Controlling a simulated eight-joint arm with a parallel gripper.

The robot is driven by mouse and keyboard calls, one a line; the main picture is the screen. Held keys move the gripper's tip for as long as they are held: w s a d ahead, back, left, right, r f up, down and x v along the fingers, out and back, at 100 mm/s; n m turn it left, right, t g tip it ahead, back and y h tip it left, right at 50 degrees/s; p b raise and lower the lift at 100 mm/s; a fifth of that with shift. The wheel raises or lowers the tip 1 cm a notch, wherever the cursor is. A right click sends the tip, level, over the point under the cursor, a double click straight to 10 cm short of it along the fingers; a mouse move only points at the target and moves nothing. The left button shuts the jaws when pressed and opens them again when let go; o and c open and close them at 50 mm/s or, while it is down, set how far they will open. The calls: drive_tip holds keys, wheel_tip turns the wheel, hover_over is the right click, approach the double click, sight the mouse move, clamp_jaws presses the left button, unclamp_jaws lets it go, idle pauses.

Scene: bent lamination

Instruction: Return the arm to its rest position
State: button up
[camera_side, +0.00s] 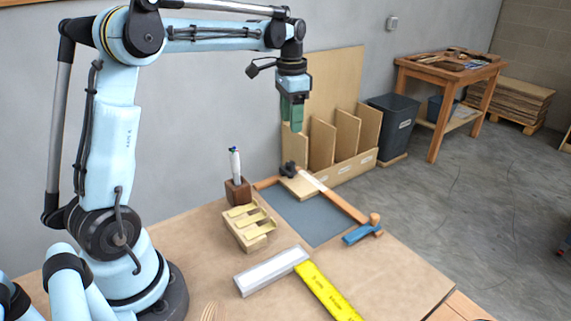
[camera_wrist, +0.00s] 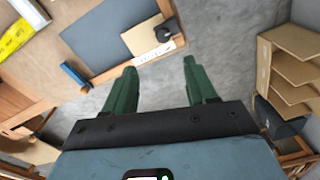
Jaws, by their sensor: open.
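My gripper (camera_side: 292,112) points down from the end of my arm, high above the workbench (camera_side: 225,290). In the wrist view its two green fingers (camera_wrist: 158,80) stand apart with nothing between them, so it is open and empty. In the side view it hangs in front of the grey wall and the upright plywood sheet (camera_side: 337,85), clear of the bench and touching nothing.
The bench holds a slotted wooden block (camera_side: 248,225), a pen holder (camera_side: 238,191), a grey mat (camera_side: 305,215), a white-topped bar (camera_side: 270,273), a yellow strip (camera_side: 325,292) and a blue tool (camera_side: 360,234). A wooden divider rack (camera_side: 345,168) stands behind the mat.

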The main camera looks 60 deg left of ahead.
drive_tip(key=s+d+f+n+t, duration=0.3)
drive_tip(key=s+d+t, duration=0.4)
drive_tip(key=s+d, duration=0.7)
drive_tip(key=shift+s+d+f, duration=0.15)
drive_tip(key=shift+d, duration=0.7)
